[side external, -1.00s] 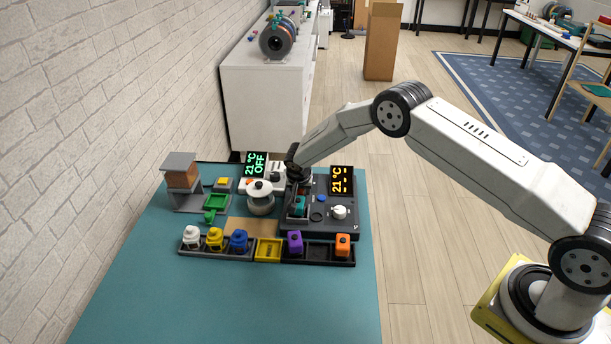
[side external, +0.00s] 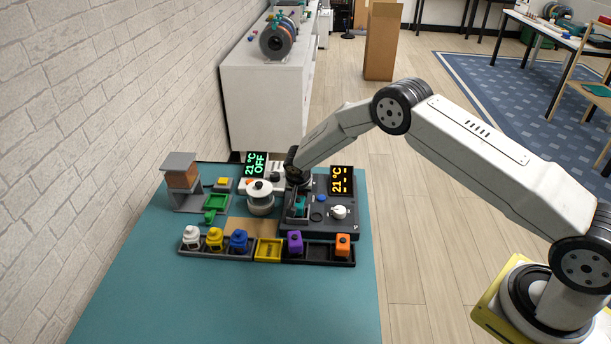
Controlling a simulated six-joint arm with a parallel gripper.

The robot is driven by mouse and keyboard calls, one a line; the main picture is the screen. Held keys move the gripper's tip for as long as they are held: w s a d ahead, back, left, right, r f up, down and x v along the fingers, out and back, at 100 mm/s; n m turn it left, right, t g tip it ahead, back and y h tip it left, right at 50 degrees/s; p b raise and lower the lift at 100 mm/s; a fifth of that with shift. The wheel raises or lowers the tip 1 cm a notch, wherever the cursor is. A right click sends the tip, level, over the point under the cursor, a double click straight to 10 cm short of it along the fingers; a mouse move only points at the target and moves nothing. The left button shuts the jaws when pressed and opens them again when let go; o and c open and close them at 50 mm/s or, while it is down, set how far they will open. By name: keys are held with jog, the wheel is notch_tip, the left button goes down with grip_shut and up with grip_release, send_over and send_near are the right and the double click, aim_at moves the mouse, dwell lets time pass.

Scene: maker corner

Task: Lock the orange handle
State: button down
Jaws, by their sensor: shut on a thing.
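My gripper (side external: 299,187) points down at the left side of the dark machine (side external: 322,229), the one with the orange-lit 21 °C display (side external: 341,181). A teal piece (side external: 300,204) sits in the machine just below the gripper. I cannot clearly see an orange handle there; the wrist hides that part of the machine.
A white device (side external: 261,198) with a green-lit OFF display (side external: 255,164) stands close on the left. In front, a dark tray (side external: 318,258) holds a purple piece (side external: 295,243) and an orange piece (side external: 343,245). A green part (side external: 215,207) lies further left. The front mat (side external: 220,305) is clear.

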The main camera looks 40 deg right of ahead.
jog(key=shift+s+a, duration=0.45)
jog(key=shift+a, duration=0.1)
dwell(0.4)
jog(key=c, duration=0.6)
grip_release()
jog(key=shift+c, duration=0.2)
jog(key=shift+d+r, duration=0.1)
jog(key=shift+r, duration=3.4)
jog(key=shift+s+r, duration=0.1)
jog(key=shift+r, duration=0.05)
